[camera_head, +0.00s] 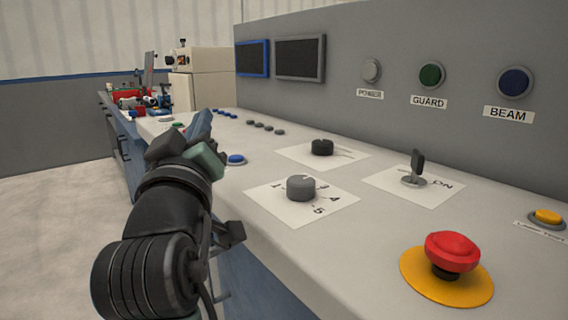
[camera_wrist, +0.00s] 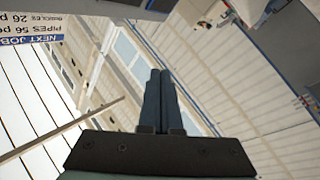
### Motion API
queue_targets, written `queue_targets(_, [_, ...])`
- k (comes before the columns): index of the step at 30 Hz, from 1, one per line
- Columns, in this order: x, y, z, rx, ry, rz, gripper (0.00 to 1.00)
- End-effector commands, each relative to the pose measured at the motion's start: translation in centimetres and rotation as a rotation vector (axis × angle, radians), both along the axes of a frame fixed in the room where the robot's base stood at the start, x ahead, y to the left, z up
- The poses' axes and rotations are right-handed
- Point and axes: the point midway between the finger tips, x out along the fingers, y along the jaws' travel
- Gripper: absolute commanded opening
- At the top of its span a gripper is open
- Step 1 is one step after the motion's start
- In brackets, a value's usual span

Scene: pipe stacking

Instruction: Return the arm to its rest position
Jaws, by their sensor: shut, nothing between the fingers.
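My arm reaches up from the lower left in the head view, beside the front edge of the control bench (camera_head: 300,238). My gripper (camera_head: 208,120) is at its far end, raised in front of the bench's left part. In the wrist view the two dark blue fingers of my gripper (camera_wrist: 160,76) lie side by side, shut, with nothing held between them. The wrist camera looks toward the pale walls and roof of the hall, tilted.
The bench carries a red emergency button (camera_head: 452,252), a grey numbered knob (camera_head: 300,188), a black knob (camera_head: 322,147) and a key switch (camera_head: 416,170). Several coloured parts (camera_head: 135,100) sit at the far left. Open floor (camera_head: 50,220) lies left. The wrist view shows an upside-down sign (camera_wrist: 30,42).

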Motion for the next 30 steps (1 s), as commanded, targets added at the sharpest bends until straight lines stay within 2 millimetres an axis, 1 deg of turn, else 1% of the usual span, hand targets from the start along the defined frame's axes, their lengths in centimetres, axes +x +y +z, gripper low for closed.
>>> queue_targets(1, [-2.3, -2.4, 3.1, 0.087, -0.073, 0.014, 0.00])
queue_targets(2, [-3.6, -3.4, 4.5, 0.135, -0.115, 0.028, 0.00])
queue_targets(3, [-5.4, -4.7, 6.1, 0.192, -0.168, 0.046, 0.00])
queue_targets(5, [-8.2, -6.5, 8.3, 0.267, -0.244, 0.074, 0.00])
queue_targets(6, [-10.0, -7.5, 9.7, 0.310, -0.292, 0.093, 0.00])
queue_targets(8, [-12.8, -9.0, 11.4, 0.367, -0.361, 0.121, 0.00])
queue_targets(9, [-14.7, -9.8, 12.5, 0.399, -0.406, 0.142, 0.00])
queue_targets(11, [-17.5, -10.9, 14.0, 0.443, -0.471, 0.172, 0.00])
queue_targets(12, [-19.4, -11.5, 14.9, 0.468, -0.515, 0.194, 0.00])
queue_targets(13, [-19.6, -11.5, 16.1, 0.476, -0.518, 0.202, 0.00])
queue_targets(15, [-19.1, -11.3, 18.2, 0.472, -0.509, 0.201, 0.00])
queue_targets(20, [-19.1, -11.3, 22.3, 0.470, -0.508, 0.199, 0.00])
queue_targets(30, [-19.0, -11.2, 32.8, 0.468, -0.506, 0.198, 0.00])
